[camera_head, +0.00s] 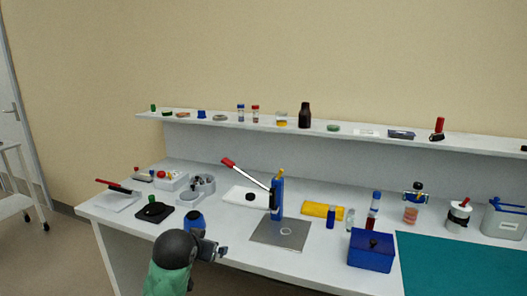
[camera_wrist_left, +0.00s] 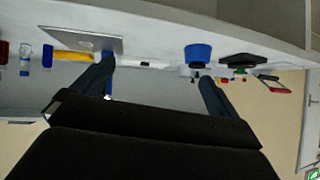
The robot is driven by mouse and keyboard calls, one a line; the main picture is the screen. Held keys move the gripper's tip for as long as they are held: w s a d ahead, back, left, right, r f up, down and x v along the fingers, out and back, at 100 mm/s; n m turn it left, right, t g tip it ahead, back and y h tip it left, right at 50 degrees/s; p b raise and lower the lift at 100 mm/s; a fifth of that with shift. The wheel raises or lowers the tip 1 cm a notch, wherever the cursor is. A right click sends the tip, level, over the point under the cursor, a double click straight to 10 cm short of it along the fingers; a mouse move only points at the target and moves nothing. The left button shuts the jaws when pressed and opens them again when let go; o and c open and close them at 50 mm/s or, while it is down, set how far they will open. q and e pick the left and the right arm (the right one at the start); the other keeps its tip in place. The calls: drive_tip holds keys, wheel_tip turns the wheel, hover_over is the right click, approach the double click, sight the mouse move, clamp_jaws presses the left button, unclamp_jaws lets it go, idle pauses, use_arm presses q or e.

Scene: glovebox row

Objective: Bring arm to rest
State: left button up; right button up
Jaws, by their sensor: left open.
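My left gripper (camera_head: 216,251) is low at the front edge of the bench in the head view, with my dark and green arm behind it. In the left wrist view, which looks upside down, the two fingers of my left gripper (camera_wrist_left: 153,85) stand wide apart with nothing between them. Beyond the fingers are a blue cup (camera_wrist_left: 197,53) and a grey plate (camera_wrist_left: 98,41), both apart from the gripper. In the head view the blue cup (camera_head: 195,219) stands just behind my arm. My right gripper is not in view.
The white bench holds a blue press with a red-handled lever (camera_head: 276,200) on the grey plate (camera_head: 265,238), a blue box (camera_head: 371,251), a yellow cloth (camera_head: 322,209) and a teal mat (camera_head: 455,268). A shelf (camera_head: 350,131) runs behind.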

use_arm(q)
drive_tip(key=s+d+f+g, duration=0.1)
drive_tip(key=s+f+g, duration=0.1)
drive_tip(key=s+f, duration=0.8)
drive_tip(key=s+f+g+p, duration=0.1)
drive_tip(key=s+f+g, duration=0.2)
drive_tip(key=s+f, duration=0.7)
drive_tip(key=s+d+f+g+p, duration=0.1)
drive_tip(key=s+f+g, duration=0.2)
drive_tip(key=s+f, duration=0.7)
drive_tip(key=s, duration=0.9)
drive_tip(key=shift+s+d+n+h, duration=0.3)
drive_tip(key=shift+s+d, duration=0.05)
drive_tip(key=shift+w+a+r, duration=0.1)
drive_tip(key=shift+r, duration=0.05)
